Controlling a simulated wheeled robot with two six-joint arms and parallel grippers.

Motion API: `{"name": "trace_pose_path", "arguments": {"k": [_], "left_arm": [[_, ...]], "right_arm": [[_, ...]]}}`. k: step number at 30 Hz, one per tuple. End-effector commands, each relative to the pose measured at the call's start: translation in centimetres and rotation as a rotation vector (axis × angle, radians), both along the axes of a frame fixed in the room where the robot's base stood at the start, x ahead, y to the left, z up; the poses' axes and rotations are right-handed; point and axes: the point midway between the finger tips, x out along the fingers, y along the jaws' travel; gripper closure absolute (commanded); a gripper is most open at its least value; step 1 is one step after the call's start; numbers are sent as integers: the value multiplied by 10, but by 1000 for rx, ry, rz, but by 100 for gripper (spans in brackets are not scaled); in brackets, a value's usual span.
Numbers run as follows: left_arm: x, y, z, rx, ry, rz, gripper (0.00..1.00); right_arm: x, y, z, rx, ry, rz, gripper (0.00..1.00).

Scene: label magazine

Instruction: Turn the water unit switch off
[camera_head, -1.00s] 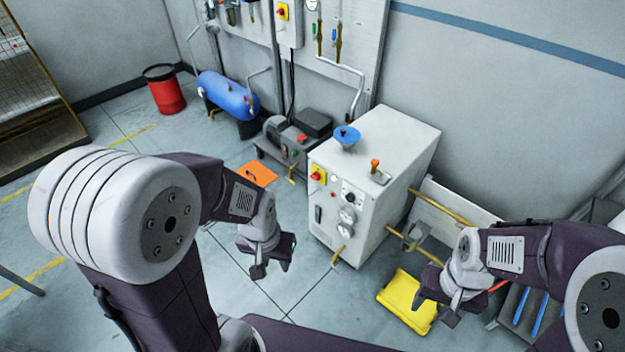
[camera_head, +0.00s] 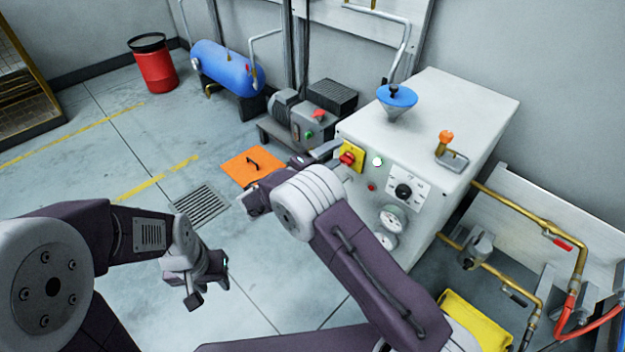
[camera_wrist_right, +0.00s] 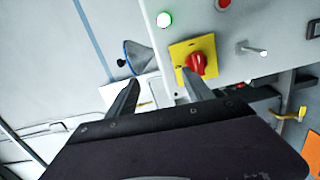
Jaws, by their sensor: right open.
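The water unit (camera_head: 455,125) is a white cabinet right of centre in the head view. Its switch is a red rotary knob (camera_head: 347,158) on a yellow plate (camera_head: 354,148), at the front panel's upper left. The switch also shows in the right wrist view as a red knob (camera_wrist_right: 203,65) on its yellow plate (camera_wrist_right: 180,50). My right gripper (camera_wrist_right: 160,80) is open and empty; one fingertip is near the plate's lower edge, and contact cannot be told. In the head view its arm partly hides the cabinet front. My left gripper (camera_head: 207,290) hangs over the floor, open and empty.
A green lamp (camera_head: 378,162) is lit beside the switch. A black dial (camera_head: 403,191) and gauges sit on the same panel. A blue funnel (camera_head: 397,97) stands on top. A pump (camera_head: 302,118) stands left of the cabinet, and an orange plate (camera_head: 252,166) lies on the floor.

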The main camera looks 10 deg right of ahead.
Motion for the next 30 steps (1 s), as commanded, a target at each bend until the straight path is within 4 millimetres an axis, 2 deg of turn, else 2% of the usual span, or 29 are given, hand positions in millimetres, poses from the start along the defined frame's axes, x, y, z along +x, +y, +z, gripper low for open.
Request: {"name": "trace_pose_path", "arguments": {"k": [1,3,4,7,11,14,24,30], "left_arm": [[0,0,-33,0,0,0,64],[0,0,-43,0,0,0,64],[0,0,-46,0,0,0,64],[0,0,-47,0,-1,0,64],[0,0,-45,0,-1,0,64],[0,0,-50,0,-1,0,64],[-1,0,-75,0,-1,0,64],[-1,0,-77,0,-1,0,64]], "right_arm": [[-4,14,-49,-19,28,30,40],[-8,27,-71,-37,51,59,40],[-9,31,-75,-39,56,68,40],[-10,38,-77,-40,57,82,40],[-10,37,-75,-40,58,82,40],[-3,27,-77,-38,59,78,40],[37,-25,-77,-38,59,77,40],[45,-35,-75,-39,59,80,40]]}}
